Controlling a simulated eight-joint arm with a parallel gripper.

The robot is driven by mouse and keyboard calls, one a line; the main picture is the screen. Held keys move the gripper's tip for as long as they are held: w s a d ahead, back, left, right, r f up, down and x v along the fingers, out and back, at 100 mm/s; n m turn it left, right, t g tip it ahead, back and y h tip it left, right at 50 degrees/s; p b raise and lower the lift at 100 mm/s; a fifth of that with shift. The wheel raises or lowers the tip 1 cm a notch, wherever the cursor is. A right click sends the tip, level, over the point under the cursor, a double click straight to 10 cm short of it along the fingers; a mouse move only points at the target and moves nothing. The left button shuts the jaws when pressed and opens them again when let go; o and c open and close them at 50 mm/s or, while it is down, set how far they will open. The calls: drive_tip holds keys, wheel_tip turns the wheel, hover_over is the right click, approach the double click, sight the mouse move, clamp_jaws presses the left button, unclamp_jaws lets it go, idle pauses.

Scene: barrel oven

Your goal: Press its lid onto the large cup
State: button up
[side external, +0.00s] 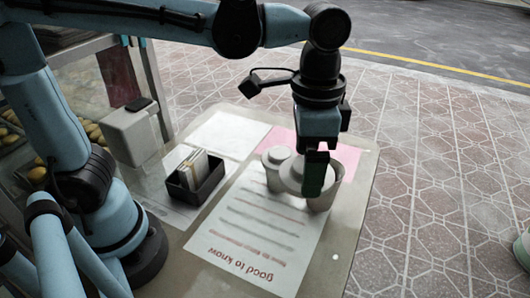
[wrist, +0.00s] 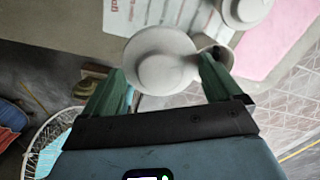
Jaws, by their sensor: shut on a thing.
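My gripper (side external: 314,180) points down with green fingers, shut on a white round lid (side external: 291,174). In the wrist view the lid (wrist: 163,60) sits between the two fingertips. The large cup (side external: 323,201) stands on the table behind and below the fingers, which hide part of it. Its rim shows to the right of the fingers, and the lid appears offset to the left of it. In the wrist view a bit of the cup (wrist: 222,56) shows beside the right finger. I cannot tell whether lid and cup touch.
A smaller cup with a white lid (side external: 275,157) stands close on the left. A black box of packets (side external: 196,177) and a grey dispenser (side external: 131,134) are further left. A printed sheet (side external: 262,225) and pink paper (side external: 283,140) lie flat. The table's right edge is near.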

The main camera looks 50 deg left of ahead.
drive_tip(key=w+a, duration=0.4)
drive_tip(key=w, duration=0.6)
drive_tip(key=shift+n, duration=0.4)
drive_tip(key=shift+s+d+f, duration=0.1)
drive_tip(key=shift+d+f, duration=0.05)
drive_tip(key=shift+f, duration=1.25)
drive_tip(key=shift+s+d+f, duration=0.1)
drive_tip(key=shift+f, duration=1.25)
drive_tip(key=shift+f, duration=0.2)
drive_tip(key=o, duration=0.7)
drive_tip(key=shift+c, duration=0.2)
drive_tip(key=shift+r, duration=0.15)
wheel_tip(320, 180, up, 7)
